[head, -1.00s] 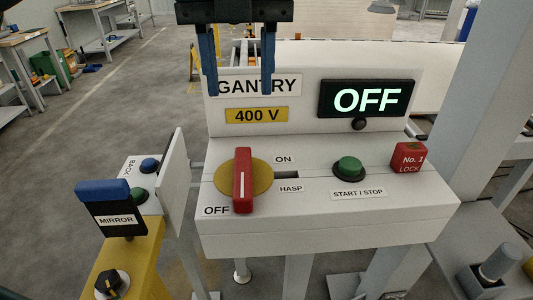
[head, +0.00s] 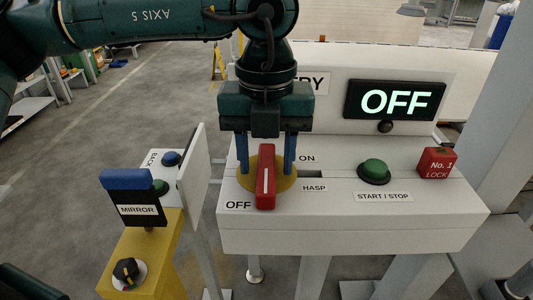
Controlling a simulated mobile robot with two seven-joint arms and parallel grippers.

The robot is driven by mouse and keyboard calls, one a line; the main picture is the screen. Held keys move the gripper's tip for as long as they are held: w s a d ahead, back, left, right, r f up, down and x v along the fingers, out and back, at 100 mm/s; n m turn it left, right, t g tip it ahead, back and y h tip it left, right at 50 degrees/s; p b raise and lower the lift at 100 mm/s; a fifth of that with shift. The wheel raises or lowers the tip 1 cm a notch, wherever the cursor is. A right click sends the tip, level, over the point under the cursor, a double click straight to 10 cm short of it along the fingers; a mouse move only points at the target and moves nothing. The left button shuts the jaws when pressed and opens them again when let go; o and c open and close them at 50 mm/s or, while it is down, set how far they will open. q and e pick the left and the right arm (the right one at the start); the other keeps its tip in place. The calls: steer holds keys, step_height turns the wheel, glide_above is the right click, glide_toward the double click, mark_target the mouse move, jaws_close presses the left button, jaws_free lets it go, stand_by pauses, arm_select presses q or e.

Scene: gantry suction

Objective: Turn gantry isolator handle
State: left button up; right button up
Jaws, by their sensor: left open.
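The gantry isolator handle (head: 265,178) is a red bar on a round yellow plate (head: 286,179), on the sloping top of a white control box (head: 350,230). Its lower end points toward the OFF label; the ON label is up to its right. The lit display (head: 395,100) reads OFF. My left gripper (head: 266,170) has its blue fingers spread, one on each side of the handle's upper part. I cannot tell whether they touch it. The gripper hides part of the panel's signs. My right gripper is not in view.
A green START/STOP button (head: 374,170) and a red No. 1 lock (head: 437,163) sit right of the handle. A yellow post (head: 150,262) with a MIRROR flap (head: 137,205) and a white upright plate (head: 193,167) stand at left. A grey column rises at right.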

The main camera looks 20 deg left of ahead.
arm_select(q)
steer(key=shift+c, duration=0.2)
jaws_close()
stand_by(0.4)
